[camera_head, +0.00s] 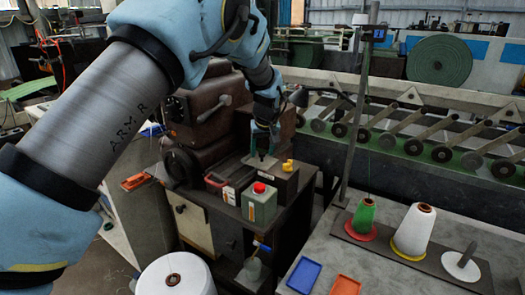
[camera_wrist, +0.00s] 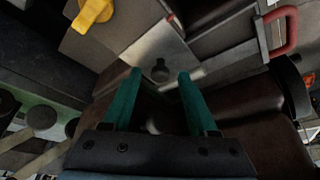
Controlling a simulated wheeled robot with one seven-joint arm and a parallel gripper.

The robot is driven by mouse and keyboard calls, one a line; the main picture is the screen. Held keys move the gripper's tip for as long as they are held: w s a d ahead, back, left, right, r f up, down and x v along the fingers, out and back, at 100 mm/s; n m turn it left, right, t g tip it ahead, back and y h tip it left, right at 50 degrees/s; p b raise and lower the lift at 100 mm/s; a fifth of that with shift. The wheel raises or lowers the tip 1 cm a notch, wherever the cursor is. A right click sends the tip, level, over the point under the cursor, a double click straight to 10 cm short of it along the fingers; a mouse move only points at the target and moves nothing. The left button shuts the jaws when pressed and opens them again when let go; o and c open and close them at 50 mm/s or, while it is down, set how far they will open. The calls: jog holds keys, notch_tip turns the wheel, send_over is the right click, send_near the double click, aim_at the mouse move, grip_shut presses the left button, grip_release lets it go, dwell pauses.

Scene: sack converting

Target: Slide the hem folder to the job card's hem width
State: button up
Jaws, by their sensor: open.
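My gripper (camera_head: 263,147) hangs over the dark machine's small bed, its teal fingers open and pointing down. The knob stands by a pale metal plate (camera_wrist: 150,38), which looks like the hem folder's slide, though I cannot be sure. The plate (camera_head: 258,162) also shows in the head view, just under the fingers. A yellow knob (camera_wrist: 93,12) sits beside it, also seen in the head view (camera_head: 288,165). I cannot make out a job card or a width scale.
A grey-green can with a red cap (camera_head: 259,205) and a red-handled item (camera_head: 215,180) stand in front of the bed. A vertical post (camera_head: 357,120) rises to the right. Thread cones (camera_head: 414,230) and blue and orange trays (camera_head: 304,275) lie on the right bench.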

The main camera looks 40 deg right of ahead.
jog(key=b+v, duration=0.4)
jog(key=v, duration=0.6)
jog(key=shift+r, duration=0.4)
jog(key=shift+s+a, duration=0.1)
jog(key=w+a+f+n, duration=0.1)
jog(key=w+a, duration=0.3)
jog(key=a, duration=0.5)
jog(key=w+a+f+n+g+y, duration=0.1)
jog(key=w+a, duration=0.3)
jog(key=a, duration=0.6)
jog(key=w+a+f, duration=0.1)
jog(key=w+a, duration=0.3)
jog(key=a, duration=0.5)
jog(key=s+a+f+n, duration=0.1)
jog(key=s+a, duration=0.3)
jog(key=a, duration=0.5)
jog(key=s+a+f+n+g, duration=0.1)
jog(key=s+a, duration=0.3)
jog(key=a, duration=0.6)
jog(key=s+a+f+y, duration=0.1)
jog(key=s+a+f, duration=0.2)
jog(key=a, duration=0.7)
jog(key=shift+s+f+n, duration=0.3)
jog(key=shift+s+n, duration=0.1)
jog(key=shift+s, duration=0.2)
